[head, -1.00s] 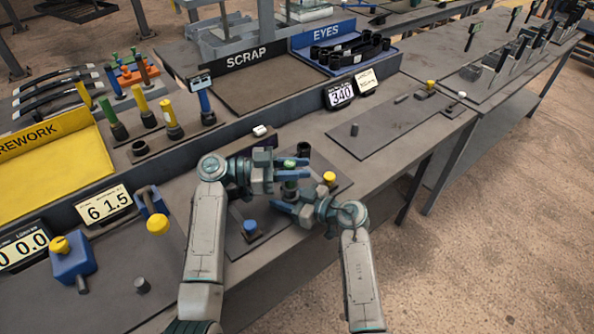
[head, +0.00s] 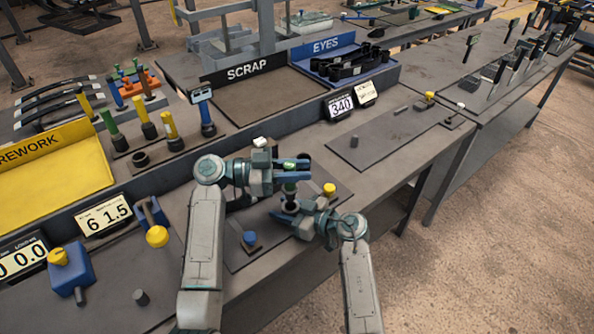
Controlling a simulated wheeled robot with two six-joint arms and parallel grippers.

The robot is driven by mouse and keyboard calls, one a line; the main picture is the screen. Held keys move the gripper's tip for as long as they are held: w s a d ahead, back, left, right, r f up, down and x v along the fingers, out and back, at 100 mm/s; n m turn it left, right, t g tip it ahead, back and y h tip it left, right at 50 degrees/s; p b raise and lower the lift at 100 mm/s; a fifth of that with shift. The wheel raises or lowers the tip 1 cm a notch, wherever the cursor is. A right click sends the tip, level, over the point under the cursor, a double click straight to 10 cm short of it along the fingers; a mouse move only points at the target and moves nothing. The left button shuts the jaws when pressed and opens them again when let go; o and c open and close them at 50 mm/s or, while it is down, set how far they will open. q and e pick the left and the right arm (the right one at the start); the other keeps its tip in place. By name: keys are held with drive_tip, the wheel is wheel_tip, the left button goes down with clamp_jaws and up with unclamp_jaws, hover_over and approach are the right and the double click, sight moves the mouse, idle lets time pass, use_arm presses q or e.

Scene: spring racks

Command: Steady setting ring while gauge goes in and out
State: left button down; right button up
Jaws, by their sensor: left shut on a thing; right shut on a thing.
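My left gripper (head: 291,166) is shut on a green-handled gauge (head: 289,187) held upright above the bench. The green top shows between its blue fingers and the darker lower part hangs below them. My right gripper (head: 287,212) is lower and just in front. It is shut on a small dark ring-like piece (head: 290,204), probably the setting ring, under the gauge. The fingers partly hide this piece. I cannot tell whether the gauge's lower end is inside it or just above it.
A yellow-topped piece (head: 329,189) stands close right, and a blue-knobbed piece (head: 249,238) close left. More gauges, including a yellow-handled one (head: 170,130), stand on the rack behind. The dark mat (head: 385,140) at right is mostly clear.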

idle(0.3)
drive_tip(key=o, duration=1.4)
drive_tip(key=v, duration=1.2)
drive_tip(key=shift+f, duration=0.15)
